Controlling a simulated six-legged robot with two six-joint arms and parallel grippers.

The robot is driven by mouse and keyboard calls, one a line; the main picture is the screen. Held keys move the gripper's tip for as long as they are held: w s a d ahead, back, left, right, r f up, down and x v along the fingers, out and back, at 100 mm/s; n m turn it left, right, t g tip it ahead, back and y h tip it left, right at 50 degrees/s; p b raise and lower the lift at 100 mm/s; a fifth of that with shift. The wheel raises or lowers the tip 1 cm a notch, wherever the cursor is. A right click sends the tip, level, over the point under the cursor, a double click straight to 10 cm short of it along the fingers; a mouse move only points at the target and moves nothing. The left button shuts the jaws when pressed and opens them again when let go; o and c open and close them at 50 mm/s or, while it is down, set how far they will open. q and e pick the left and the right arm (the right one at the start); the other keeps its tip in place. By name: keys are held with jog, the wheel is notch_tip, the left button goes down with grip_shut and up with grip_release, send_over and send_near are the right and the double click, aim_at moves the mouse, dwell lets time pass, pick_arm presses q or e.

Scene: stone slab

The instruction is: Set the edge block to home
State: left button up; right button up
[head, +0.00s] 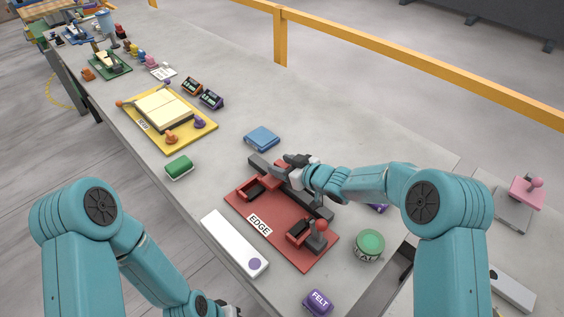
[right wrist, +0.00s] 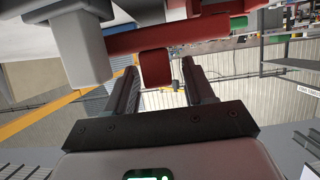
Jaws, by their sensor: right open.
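The edge fixture is a red board (head: 236,208) with a white "EDGE" label, lying on the stone slab. A long dark grey bar (head: 318,207) runs along its far side. In the right wrist view the jaws (right wrist: 160,72) are open, with a red block (right wrist: 155,66) showing between the fingertips; contact is unclear. My left gripper (head: 230,309) is cut off at the bottom edge.
A white bar with a purple button (head: 230,240) lies left of the red board. A blue block (head: 262,138), a green block (head: 179,167), a green round tin (head: 369,244) and a purple "FELT" block (head: 318,301) lie around it. A yellow board (head: 200,137) stands farther back.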

jog(key=shift+w+a+f, duration=0.2)
jog(key=shift+w+a, duration=0.05)
jog(key=shift+w, duration=0.1)
pick_arm(q)
jog(key=shift+r, duration=0.1)
pick_arm(e)
jog(key=shift+s, duration=0.1)
